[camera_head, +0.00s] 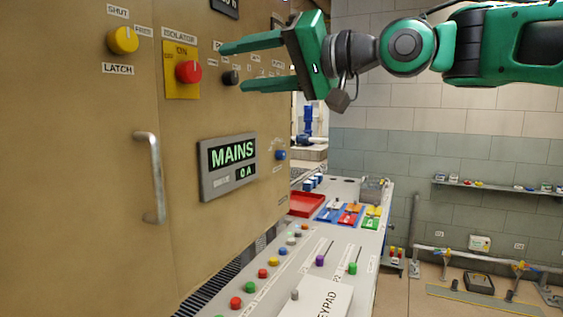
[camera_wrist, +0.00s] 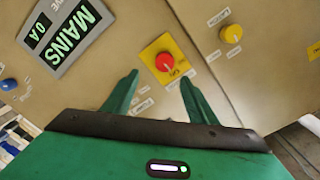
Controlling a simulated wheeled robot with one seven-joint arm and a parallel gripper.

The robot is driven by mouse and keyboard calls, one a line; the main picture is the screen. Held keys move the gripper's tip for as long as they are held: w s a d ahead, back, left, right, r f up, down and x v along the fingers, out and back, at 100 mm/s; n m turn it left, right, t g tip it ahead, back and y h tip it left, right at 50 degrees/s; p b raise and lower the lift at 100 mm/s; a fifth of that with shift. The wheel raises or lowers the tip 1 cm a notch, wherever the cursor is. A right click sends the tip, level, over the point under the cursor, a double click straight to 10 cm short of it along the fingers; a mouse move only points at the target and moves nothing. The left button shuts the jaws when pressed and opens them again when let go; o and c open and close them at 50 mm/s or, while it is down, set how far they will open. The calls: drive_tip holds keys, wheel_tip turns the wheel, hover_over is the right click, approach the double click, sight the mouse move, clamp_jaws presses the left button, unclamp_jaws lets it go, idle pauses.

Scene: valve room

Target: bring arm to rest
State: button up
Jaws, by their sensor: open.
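My gripper (camera_head: 230,66) is green and open, with its two fingers pointing left toward the tan cabinet front. In the head view it hangs at the top middle, with the arm reaching in from the right. Nothing is between the fingers. In the wrist view the gripper (camera_wrist: 157,86) faces the red isolator knob (camera_wrist: 165,62) on its yellow plate. The red knob also shows in the head view (camera_head: 188,72), to the left of the fingertips. A small black knob (camera_head: 231,78) shows between the fingers in the head view. Whether a fingertip touches the panel I cannot tell.
A MAINS display (camera_head: 228,163) reading 0 A sits below the gripper. A yellow latch knob (camera_head: 123,40) and a door handle (camera_head: 150,178) are further left.

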drive_tip(key=w+d+f+m+t+h, duration=0.25)
drive_tip(key=w+d+f+h, duration=0.2)
drive_tip(key=d+f, duration=0.3)
drive_tip(key=d+f+m+h, duration=0.4)
drive_tip(key=d+f+h, duration=0.4)
drive_tip(key=d+f, duration=1.5)
drive_tip(key=s+d+f+m+g+h, duration=0.1)
drive_tip(key=s+d+f+g+h, duration=0.1)
drive_tip(key=s+d+f, duration=0.4)
drive_tip(key=s+d+f+m+g+h, duration=0.1)
drive_tip(key=s+d+f+g, duration=0.3)
drive_tip(key=d, duration=0.5)
drive_tip(key=s+d+f+m+g, duration=0.1)
drive_tip(key=s+f, duration=0.3)
drive_tip(key=s, duration=0.5)
drive_tip(key=s+d+f+m+g, duration=0.1)
drive_tip(key=s+d+f+g, duration=0.1)
drive_tip(key=s+f, duration=0.3)
drive_tip(key=s+d, duration=0.1)
drive_tip(key=s, duration=0.3)
drive_tip(key=shift+s+d, duration=0.35)
drive_tip(key=shift+s, duration=0.05)
drive_tip(key=shift+h, duration=0.25)
drive_tip(key=shift+w+f+g, duration=0.25)
drive_tip(key=shift+w+f, duration=0.05)
drive_tip(key=shift+w, duration=0.35)
